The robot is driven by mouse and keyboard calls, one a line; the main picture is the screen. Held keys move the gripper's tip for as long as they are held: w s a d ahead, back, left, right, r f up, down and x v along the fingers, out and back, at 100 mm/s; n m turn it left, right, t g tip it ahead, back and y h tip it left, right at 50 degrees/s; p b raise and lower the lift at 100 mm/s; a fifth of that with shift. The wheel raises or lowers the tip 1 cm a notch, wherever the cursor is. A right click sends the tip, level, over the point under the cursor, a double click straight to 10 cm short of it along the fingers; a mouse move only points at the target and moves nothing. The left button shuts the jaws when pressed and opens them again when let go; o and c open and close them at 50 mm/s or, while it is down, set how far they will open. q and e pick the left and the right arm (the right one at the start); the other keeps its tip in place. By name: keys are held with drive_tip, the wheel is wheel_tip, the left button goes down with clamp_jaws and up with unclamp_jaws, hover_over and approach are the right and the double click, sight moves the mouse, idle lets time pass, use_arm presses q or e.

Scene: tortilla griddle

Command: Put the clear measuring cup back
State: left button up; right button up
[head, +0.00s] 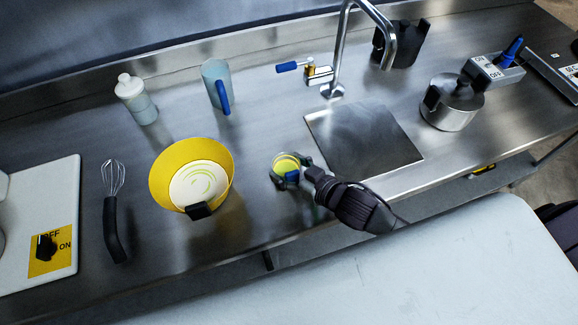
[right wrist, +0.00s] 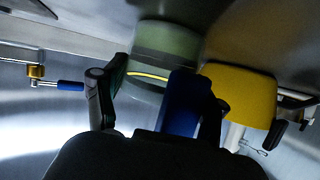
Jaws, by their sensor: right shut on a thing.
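A clear measuring cup with a blue handle and yellow-green at its inside (head: 285,162) is at the middle of the counter, right of the yellow bowl. It also shows in the right wrist view (right wrist: 165,45) as a greenish see-through cylinder. My right gripper (head: 292,176) is shut on it, with its fingers around the blue handle (right wrist: 180,105). I cannot tell whether the cup's base touches the counter. A second clear bluish cup with a blue handle (head: 214,76) stands upright near the back wall. My left gripper is not in view.
The yellow bowl (head: 160,170) holds pale batter. A white-capped bottle (head: 138,105) and a whisk (head: 114,220) are to the left. The faucet (head: 340,50), square metal sink area (head: 362,140) and silver pot (head: 450,110) are right.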

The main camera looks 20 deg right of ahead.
drive_tip(key=o, duration=1.3)
drive_tip(key=shift+f, duration=0.1)
drive_tip(key=shift+r, duration=0.2)
drive_tip(key=b+v, duration=0.1)
drive_tip(key=v, duration=0.9)
drive_tip(key=shift+s+d+f+b, duration=0.15)
drive_tip(key=shift+s+b, duration=0.1)
drive_tip(key=shift+b, duration=0.1)
drive_tip(key=shift+v, duration=0.8)
